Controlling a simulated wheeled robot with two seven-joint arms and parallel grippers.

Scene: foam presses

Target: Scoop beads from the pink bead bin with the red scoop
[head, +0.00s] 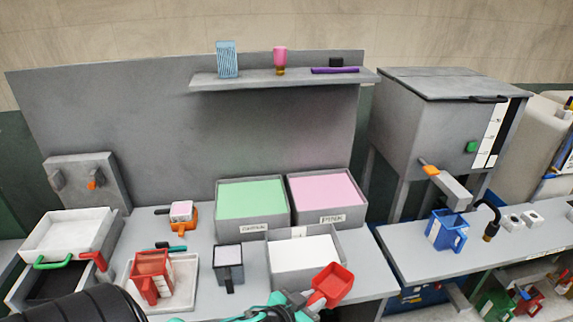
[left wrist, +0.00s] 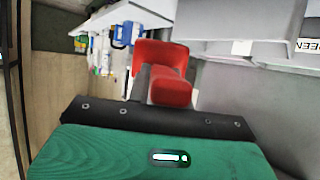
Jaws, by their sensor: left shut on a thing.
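The red scoop (head: 334,281) is held by my left gripper (head: 309,300) at the front of the bench, near the front right corner of the white-filled bin. Its bowl looks empty in the head view. In the left wrist view the red scoop (left wrist: 160,52) points away from my left gripper (left wrist: 168,90), which is shut on its handle. The pink bead bin (head: 356,214) stands at the back of the bench, behind and apart from the scoop, filled with pink beads and labelled at its front. My right gripper is not in view.
The green bead bin (head: 239,235) is left of the pink one. The white-filled bin (head: 285,278) stands in front of both. A scale (head: 229,276), a red jug (head: 152,275) and a white tray (head: 187,291) are further left. A shelf (head: 290,80) hangs above the bins.

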